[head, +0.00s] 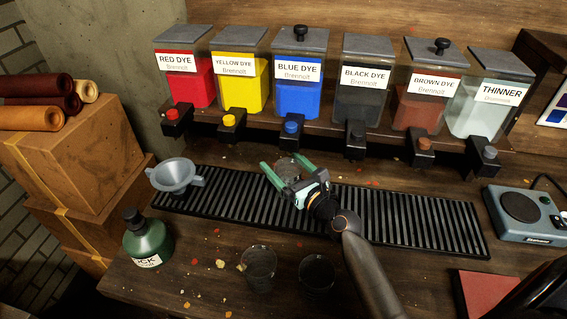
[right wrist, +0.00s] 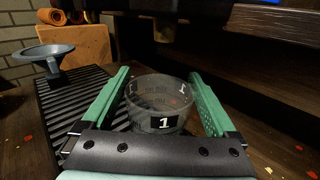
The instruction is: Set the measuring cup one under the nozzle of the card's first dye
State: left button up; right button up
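Measuring cup one (head: 289,169) is a small clear cup marked "1". In the right wrist view the cup (right wrist: 160,108) is upright between my green fingers. It is at the black slatted drip tray, below and in front of the blue dye nozzle (head: 291,130). My right gripper (head: 282,162) is open around it, with the fingers close beside its walls; a dark nozzle (right wrist: 163,28) shows above. The blue dye tank (head: 297,96) is third from the left. A framed card with colour patches (head: 556,112) is cut off at the right edge. My left gripper is not in view.
Red (head: 173,115), yellow (head: 229,121), black (head: 357,140), brown (head: 425,145) and thinner (head: 489,153) nozzles line the rack. A grey funnel (head: 175,175) stands at the tray's (head: 410,222) left end. Two cups (head: 259,268) (head: 316,273), a green bottle (head: 147,242) and a scale (head: 525,212) stand around.

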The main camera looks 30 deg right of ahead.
jog(key=shift+o, duration=0.3)
jog(key=shift+r, duration=0.2)
jog(key=shift+s, duration=0.15)
jog(key=s, duration=0.3)
jog(key=s+d, duration=0.1)
jog(key=s, duration=0.2)
jog(key=s+b, duration=0.1)
jog(key=s, duration=0.3)
jog(key=shift+d, duration=0.25)
jog(key=shift+s+d, duration=0.1)
jog(key=shift+s, duration=0.7)
jog(key=shift+r, duration=0.1)
